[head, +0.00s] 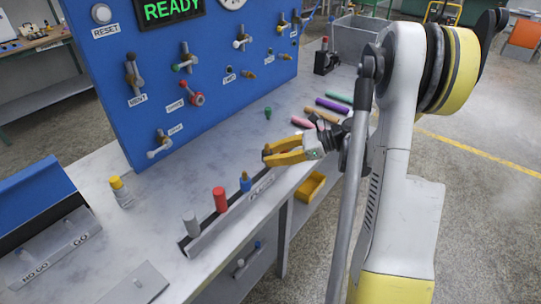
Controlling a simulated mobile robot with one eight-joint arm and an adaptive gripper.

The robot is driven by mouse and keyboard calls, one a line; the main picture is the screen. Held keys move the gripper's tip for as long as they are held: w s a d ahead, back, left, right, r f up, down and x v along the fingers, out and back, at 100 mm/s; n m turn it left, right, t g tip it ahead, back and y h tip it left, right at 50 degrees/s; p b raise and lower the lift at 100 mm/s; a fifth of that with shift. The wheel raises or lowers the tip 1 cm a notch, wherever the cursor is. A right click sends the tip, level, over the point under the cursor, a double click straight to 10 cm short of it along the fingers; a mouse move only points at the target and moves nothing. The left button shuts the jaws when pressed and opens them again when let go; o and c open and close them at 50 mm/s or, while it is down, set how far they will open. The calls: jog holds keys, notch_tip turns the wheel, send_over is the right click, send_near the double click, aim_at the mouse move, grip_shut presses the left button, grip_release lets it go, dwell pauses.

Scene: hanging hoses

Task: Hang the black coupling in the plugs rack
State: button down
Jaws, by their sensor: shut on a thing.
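My gripper (266,157), with yellow fingers, reaches left over the bench near its front edge. It is shut on a small dark piece at the fingertips, which fits the black coupling; the fingers hide most of it. The plugs rack (222,226) is a long grey strip along the bench's front edge. A grey plug (191,222), a red plug (220,199) and a blue plug (245,182) with a tan top stand upright in it. My fingertips are just beyond the blue plug, over the rack's far end.
A yellow-topped piece (120,190) and a small green plug (268,113) stand on the bench. Several coloured cylinders (322,115) lie behind my gripper. A yellow bin (311,187) is below the edge.

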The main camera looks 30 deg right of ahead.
jog(key=shift+f+b, duration=0.55)
jog(key=shift+f, duration=0.25)
jog(key=shift+f, duration=0.75)
jog(key=c, duration=1.1)
grip_release()
jog(key=v, duration=1.2)
